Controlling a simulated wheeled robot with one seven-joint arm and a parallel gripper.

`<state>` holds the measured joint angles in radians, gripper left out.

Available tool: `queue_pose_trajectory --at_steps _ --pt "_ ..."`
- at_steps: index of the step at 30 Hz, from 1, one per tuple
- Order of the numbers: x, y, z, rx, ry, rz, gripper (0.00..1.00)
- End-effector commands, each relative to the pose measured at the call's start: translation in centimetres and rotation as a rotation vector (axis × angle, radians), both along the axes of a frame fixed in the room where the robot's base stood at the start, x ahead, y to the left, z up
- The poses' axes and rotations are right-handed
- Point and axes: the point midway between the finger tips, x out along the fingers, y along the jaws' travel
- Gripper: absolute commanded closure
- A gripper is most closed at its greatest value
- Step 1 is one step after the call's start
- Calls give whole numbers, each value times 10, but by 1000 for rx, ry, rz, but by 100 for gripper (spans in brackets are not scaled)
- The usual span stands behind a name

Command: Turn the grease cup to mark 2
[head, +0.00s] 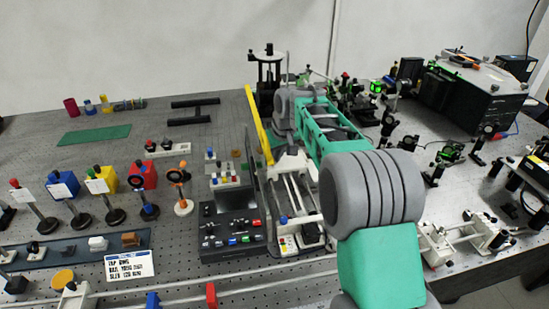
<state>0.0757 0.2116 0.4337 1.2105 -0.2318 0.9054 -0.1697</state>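I cannot pick out the grease cup or its marks with certainty at this size. My green and grey arm reaches from the lower right up to the back middle of the bench, hiding part of it. My gripper is not visible; the far end of the arm is among small parts beside a black upright stand (268,72). A rail slide with bright rods (292,190) lies below and beside the arm, partly covered by it. A black control box with coloured buttons (232,233) sits left of the slide.
A yellow upright bar (258,125) stands close left of my arm. Posts with coloured blocks (103,181) fill the left side. Crowded optics mounts (388,118) and a large black box (470,92) stand right.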

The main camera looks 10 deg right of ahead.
Motion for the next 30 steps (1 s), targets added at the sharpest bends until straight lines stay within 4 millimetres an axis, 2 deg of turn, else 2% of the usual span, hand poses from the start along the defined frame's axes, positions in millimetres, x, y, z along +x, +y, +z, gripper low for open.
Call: queue_pose_trajectory --at_steps 9,10,18,26,30 --pt "0 0 1 0 -1 -1 100" --pt "0 0 1 0 -1 -1 82" --pt "0 0 1 0 0 -1 61" --pt "0 0 1 0 -1 -1 61" --pt "-8 -3 11 0 -3 -1 61"
